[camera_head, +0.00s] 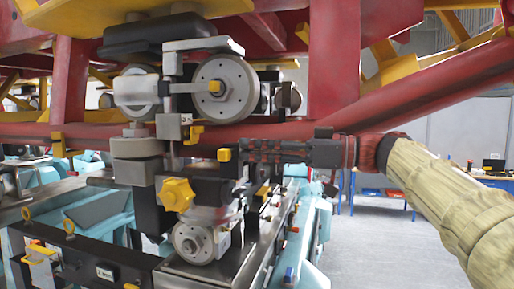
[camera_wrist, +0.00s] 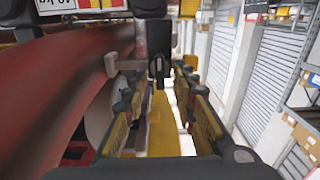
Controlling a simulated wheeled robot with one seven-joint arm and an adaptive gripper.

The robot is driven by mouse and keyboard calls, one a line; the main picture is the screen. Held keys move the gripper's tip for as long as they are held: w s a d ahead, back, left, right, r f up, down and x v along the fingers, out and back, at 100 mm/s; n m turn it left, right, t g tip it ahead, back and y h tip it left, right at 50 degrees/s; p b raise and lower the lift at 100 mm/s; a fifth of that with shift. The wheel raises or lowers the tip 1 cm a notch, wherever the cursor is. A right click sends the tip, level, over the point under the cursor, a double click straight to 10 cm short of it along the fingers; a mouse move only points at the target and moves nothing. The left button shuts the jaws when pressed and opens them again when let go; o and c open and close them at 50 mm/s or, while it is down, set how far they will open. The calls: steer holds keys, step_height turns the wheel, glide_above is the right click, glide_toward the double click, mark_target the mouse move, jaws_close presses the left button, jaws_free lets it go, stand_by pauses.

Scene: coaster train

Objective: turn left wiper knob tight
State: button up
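A large yellow lobed knob (camera_head: 176,194) sits on the dark mechanism in front of the car's wheels, above a lower grey wheel. I cannot tell for sure that it is the left wiper knob. My gripper (camera_head: 236,154) comes in from the right, level, with its fingers pointing left. It is above and to the right of the lobed knob, apart from it. In the wrist view my gripper (camera_wrist: 160,95) is open, its two fingers with yellow pads spread wide. Yellow structure (camera_wrist: 160,125) shows between the fingers; I see nothing gripped.
A large grey wheel (camera_head: 225,88) and the red car frame (camera_head: 335,60) are close above my gripper. A red beam (camera_wrist: 65,80) fills the left of the wrist view. A black post (camera_wrist: 158,45) stands ahead of the fingers. Open floor (camera_head: 365,235) lies at the right.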

steer(key=shift+c, duration=1.2)
steer(key=c, duration=0.4)
jaws_close()
steer(key=shift+m, duration=0.3)
steer(key=m, duration=0.6)
steer(key=m+p, duration=0.1)
steer(key=m, duration=0.5)
steer(key=w+f+m+p, duration=0.1)
steer(key=m, duration=0.4)
steer(key=shift+d+m, duration=0.2)
steer(key=shift+m, duration=0.2)
steer(key=shift+f+p, duration=0.1)
steer(key=shift+p, duration=0.2)
